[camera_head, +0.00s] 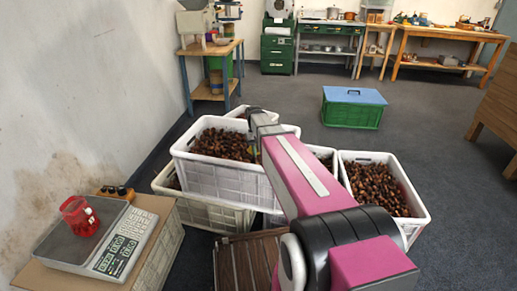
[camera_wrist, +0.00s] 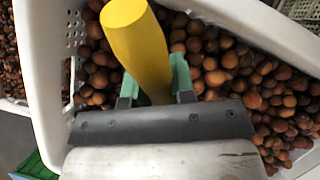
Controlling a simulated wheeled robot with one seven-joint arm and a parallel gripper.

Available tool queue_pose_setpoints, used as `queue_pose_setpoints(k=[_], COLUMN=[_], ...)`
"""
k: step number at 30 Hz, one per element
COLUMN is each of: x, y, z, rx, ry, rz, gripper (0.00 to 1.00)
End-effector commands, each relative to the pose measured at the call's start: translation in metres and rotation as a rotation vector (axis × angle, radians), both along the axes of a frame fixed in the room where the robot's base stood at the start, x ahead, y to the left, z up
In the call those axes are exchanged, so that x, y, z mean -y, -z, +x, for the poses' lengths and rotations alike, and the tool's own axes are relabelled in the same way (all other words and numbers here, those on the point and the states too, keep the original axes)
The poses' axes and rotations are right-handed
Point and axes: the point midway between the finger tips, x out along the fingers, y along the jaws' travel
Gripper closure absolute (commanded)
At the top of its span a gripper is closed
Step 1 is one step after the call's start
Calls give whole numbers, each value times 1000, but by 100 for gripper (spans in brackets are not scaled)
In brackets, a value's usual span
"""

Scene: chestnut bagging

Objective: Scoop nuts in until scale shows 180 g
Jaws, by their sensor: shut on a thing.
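My gripper (camera_wrist: 155,90) is shut on the yellow handle of a scoop (camera_wrist: 137,45), its green fingers on either side. The scoop is above a white crate of brown chestnuts (camera_wrist: 225,68). In the head view this seems to be the raised white crate (camera_head: 225,180), and the arm hides most of the scoop. A scale (camera_head: 118,245) stands at the left with a red bag or container (camera_head: 79,215) on its plate. Its digits are too small to read.
Another chestnut crate (camera_head: 418,200) stands to the right, with more crates below and behind. A brown slatted crate (camera_head: 233,262) is in front. A green box with a blue lid (camera_head: 352,108) sits on open floor. Workbenches line the back wall.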

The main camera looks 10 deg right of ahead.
Motion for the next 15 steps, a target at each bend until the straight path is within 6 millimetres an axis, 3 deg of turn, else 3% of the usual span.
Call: queue_pose_setpoints(k=[15], x=[-3], y=[38], z=[33], rx=[58], ry=[0], rz=[5], gripper=[100])
